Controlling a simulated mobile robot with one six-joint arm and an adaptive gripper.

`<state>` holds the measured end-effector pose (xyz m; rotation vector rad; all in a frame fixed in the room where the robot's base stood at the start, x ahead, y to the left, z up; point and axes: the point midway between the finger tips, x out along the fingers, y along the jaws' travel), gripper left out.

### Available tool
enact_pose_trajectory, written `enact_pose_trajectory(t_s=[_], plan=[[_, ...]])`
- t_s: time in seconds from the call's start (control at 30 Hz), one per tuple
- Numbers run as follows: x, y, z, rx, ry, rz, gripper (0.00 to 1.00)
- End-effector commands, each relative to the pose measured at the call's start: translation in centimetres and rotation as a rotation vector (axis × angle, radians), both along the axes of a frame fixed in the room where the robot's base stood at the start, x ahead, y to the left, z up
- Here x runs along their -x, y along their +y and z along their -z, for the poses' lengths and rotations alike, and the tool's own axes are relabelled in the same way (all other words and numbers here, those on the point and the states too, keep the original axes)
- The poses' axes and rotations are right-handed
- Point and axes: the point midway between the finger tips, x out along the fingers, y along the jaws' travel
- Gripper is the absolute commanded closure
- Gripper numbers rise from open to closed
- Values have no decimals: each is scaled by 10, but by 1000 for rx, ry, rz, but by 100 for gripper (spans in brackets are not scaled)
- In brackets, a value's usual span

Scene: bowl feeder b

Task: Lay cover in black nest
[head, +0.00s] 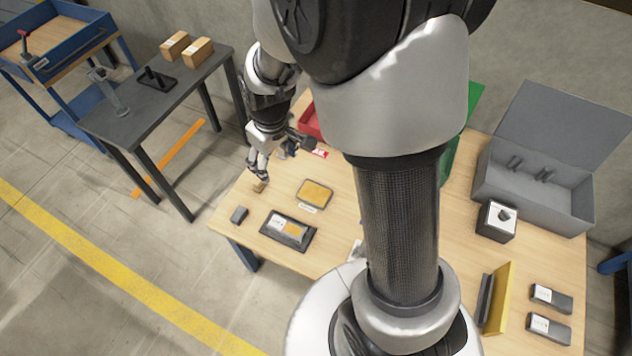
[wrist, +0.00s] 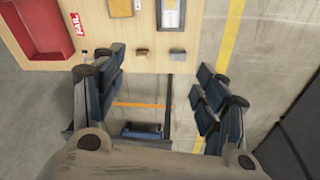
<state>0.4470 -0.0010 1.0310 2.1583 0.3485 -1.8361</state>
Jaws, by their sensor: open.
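A black nest (head: 301,244) lies on the wooden table, with a white-labelled part and an orange-tan piece in it. The nest also shows at the top of the wrist view (wrist: 182,25). A small tan block (head: 260,187) and a small dark grey block (head: 239,214) lie near the table's edge. I cannot tell which piece is the cover. My gripper (head: 259,171) is open and empty, close to the tan block in the head view. In the wrist view the tan block (wrist: 142,53) appears beyond the gap between the fingers (wrist: 160,65), with the dark block (wrist: 178,54) beside it.
A dark-rimmed tan pad (head: 314,193) lies behind the nest. A red bin (wrist: 38,30) with a FAIL label (wrist: 78,23) stands nearby. A grey open box (head: 530,197) and several labelled blocks are at right. My arm hides the table's middle.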

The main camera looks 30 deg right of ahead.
Motion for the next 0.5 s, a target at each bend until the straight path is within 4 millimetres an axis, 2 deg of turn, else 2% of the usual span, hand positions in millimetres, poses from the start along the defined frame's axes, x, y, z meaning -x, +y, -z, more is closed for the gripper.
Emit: enact_pose_trajectory(t_s=[0.03, 0.2, 0.33, 0.5], plan=[[11, 0, -30, -5, -31, 28, 34], [59, 0, -101, -26, -95, 126, 34], [103, 0, -140, -47, -144, 201, 34], [160, 0, -169, -76, -201, 288, 34]])
